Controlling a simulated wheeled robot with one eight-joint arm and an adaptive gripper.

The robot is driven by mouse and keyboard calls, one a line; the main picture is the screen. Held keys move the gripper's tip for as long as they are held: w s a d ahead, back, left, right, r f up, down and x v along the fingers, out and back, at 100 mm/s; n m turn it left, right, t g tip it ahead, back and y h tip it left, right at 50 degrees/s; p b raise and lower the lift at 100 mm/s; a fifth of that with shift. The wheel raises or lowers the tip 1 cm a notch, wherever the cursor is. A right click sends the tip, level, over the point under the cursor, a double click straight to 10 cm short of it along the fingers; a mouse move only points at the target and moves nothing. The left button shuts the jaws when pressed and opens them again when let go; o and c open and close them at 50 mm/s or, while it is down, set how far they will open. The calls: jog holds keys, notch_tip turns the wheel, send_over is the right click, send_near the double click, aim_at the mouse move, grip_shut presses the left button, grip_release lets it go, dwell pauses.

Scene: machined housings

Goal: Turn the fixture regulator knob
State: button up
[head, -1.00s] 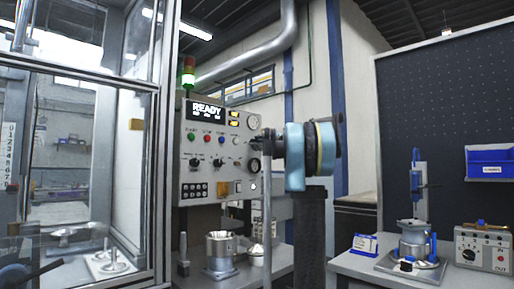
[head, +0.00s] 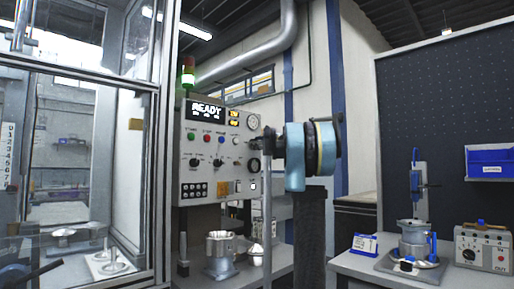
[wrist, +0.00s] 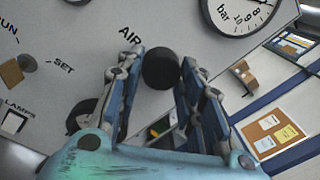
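The regulator knob (wrist: 161,68) is a round black knob beside the word AIR on the pale panel, below a pressure gauge labelled bar. In the wrist view it sits between the two fingertips of my gripper (wrist: 162,62), one finger on each side. The fingers stand apart, with what look like narrow gaps to the knob; I cannot tell if either touches it. In the head view my gripper (head: 266,143) is at the right side of the control panel (head: 189,172), and it hides the knob there.
The panel also bears a READY display (head: 207,112), buttons and smaller knobs. A second dark round part (wrist: 82,116) lies partly behind my left finger. A metal housing (head: 220,250) stands on the bench below. A glazed enclosure frame (head: 160,120) is left of the panel.

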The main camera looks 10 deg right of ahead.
jog(key=o, duration=0.3)
jog(key=shift+f, duration=0.1)
jog(key=shift+o, duration=0.2)
jog(key=v, duration=1.1)
jog(key=shift+s+d, duration=0.25)
jog(key=shift+s, duration=0.05)
jog(key=s+d+n+g+y, duration=0.2)
jog(key=d+n, duration=0.2)
jog(key=d, duration=0.1)
jog(key=x, duration=1.7)
jog(key=shift+r, duration=0.3)
jog(key=shift+c, duration=0.5)
jog(key=c, duration=1)
